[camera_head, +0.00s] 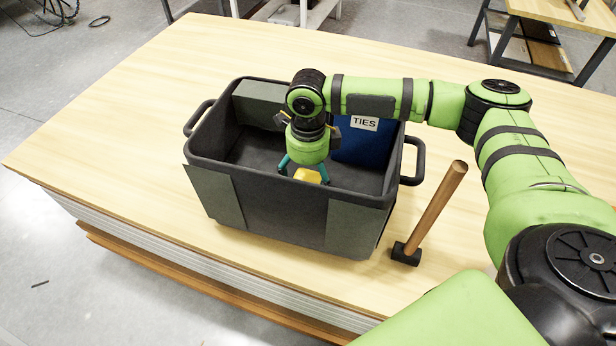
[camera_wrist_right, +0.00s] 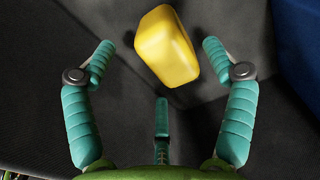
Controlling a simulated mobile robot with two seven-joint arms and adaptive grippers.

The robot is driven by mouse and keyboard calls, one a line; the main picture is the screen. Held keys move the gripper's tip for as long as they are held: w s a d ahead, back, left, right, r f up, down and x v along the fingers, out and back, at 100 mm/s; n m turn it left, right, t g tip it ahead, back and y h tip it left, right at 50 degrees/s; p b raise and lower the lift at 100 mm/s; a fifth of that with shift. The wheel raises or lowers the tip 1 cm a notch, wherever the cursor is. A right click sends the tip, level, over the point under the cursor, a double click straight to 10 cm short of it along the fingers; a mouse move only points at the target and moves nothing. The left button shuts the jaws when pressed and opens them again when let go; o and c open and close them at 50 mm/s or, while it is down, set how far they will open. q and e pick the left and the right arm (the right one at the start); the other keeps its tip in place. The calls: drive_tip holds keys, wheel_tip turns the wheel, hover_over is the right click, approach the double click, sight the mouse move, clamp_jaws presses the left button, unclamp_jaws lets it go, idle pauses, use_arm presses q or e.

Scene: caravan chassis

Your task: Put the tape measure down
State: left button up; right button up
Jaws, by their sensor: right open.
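The yellow tape measure (camera_head: 308,175) is inside the dark grey tote (camera_head: 270,205), low under my right gripper. In the right wrist view the tape measure (camera_wrist_right: 167,46) shows as a rounded yellow block against the tote's dark inside. My right gripper (camera_head: 305,168) reaches down into the tote. Its teal fingers (camera_wrist_right: 160,70) are spread, with gaps between them and the tape measure. I cannot tell exactly how high the tape measure is above the floor of the tote. My left gripper does not show.
A blue bin labelled TIES (camera_head: 362,145) stands inside the tote at its back right. A mallet with a wooden handle (camera_head: 436,210) stands on its head just right of the tote. The wooden tabletop (camera_head: 120,130) is clear on the left.

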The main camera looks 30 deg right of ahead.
sight(308, 179)
wheel_tip(308, 179, up, 11)
drive_tip(key=b, duration=0.1)
drive_tip(key=shift+b, duration=0.4)
drive_tip(key=shift+f, duration=0.15)
